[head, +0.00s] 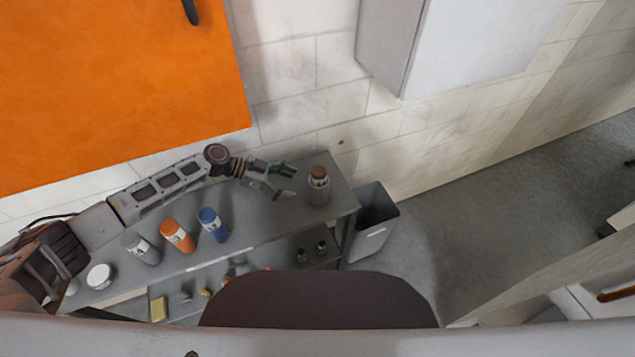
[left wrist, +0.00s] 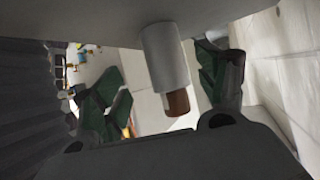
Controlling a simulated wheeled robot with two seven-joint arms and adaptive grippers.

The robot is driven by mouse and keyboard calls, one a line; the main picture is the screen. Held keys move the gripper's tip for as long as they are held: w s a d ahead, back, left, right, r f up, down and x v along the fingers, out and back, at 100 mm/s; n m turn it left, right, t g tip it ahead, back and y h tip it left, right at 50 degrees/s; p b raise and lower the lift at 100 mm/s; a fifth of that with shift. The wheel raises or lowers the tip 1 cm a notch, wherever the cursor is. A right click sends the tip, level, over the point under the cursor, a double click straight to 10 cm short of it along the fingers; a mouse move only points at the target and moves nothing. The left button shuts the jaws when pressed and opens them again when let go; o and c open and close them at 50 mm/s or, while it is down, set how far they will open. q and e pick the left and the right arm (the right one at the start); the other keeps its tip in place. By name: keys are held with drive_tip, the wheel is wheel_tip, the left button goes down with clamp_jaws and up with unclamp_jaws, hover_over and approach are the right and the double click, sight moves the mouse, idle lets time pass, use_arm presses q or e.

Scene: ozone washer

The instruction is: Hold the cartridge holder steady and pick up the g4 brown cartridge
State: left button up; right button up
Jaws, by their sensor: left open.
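The brown cartridge (head: 318,187), a grey cylinder with a brown top, stands upright at the right end of the grey shelf top in the head view. My left gripper (head: 291,182) is open and empty just left of it, its green-padded fingers pointing towards it. In the left wrist view the cartridge (left wrist: 165,60) appears upside down, in line with the gap between the open fingers (left wrist: 168,92). It looks apart from both fingers. I cannot make out a separate cartridge holder. My right gripper is not in view.
A grey cartridge (head: 141,248), an orange one (head: 177,236) and a blue one (head: 212,225) stand left on the grey shelf (head: 255,225). A white round lid (head: 99,276) is at far left. Small items lie on the lower shelf. A grey bin (head: 374,225) stands right.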

use_arm(q)
drive_tip(key=shift+w+a+r, duration=0.1)
drive_tip(key=shift+w, duration=0.2)
drive_tip(key=shift+s+r, duration=0.1)
